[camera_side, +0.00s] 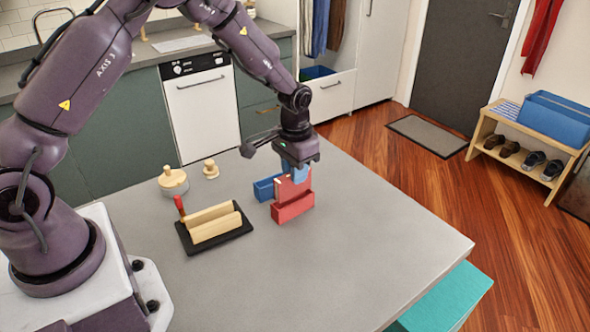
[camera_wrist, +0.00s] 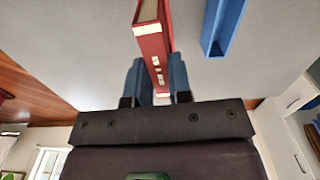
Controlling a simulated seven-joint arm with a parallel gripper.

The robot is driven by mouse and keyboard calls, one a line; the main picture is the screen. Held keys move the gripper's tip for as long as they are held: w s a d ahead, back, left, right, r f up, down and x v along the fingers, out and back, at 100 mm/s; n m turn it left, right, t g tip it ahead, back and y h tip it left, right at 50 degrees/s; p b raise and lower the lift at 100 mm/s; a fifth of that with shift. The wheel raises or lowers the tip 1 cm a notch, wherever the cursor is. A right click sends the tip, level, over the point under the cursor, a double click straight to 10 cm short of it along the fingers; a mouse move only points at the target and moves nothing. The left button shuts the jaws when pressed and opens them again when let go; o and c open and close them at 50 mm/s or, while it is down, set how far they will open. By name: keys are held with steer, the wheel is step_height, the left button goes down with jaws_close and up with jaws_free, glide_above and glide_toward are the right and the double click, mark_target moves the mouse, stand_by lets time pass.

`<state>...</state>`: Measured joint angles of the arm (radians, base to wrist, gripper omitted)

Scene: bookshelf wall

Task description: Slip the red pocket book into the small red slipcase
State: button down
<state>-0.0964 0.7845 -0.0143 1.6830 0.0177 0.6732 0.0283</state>
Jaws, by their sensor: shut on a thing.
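My gripper (camera_side: 296,170) points down over the table, its blue fingers shut on the red pocket book (camera_side: 288,189). In the wrist view the book (camera_wrist: 152,42) sits between the two fingers (camera_wrist: 157,78), with pale pages and white marks on its red cover. The small red slipcase (camera_side: 293,209) stands on the table directly below the book. The book's lower end is at the slipcase's top in the side view; I cannot tell whether it is inside. The slipcase cannot be made out separately in the wrist view.
A blue slipcase (camera_side: 265,188) stands close by, also seen in the wrist view (camera_wrist: 222,28). A wooden rack on a black base (camera_side: 215,236), a round lidded pot (camera_side: 173,183) and a wooden knob (camera_side: 211,169) stand left. The grey table (camera_side: 345,240) is clear at right.

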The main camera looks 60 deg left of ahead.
mark_target(295, 188)
steer(key=shift+f, duration=0.3)
steer(key=shift+f, duration=2.2)
steer(key=c, duration=0.6)
jaws_free()
steer(key=shift+o, duration=0.2)
steer(key=shift+r, duration=3.5)
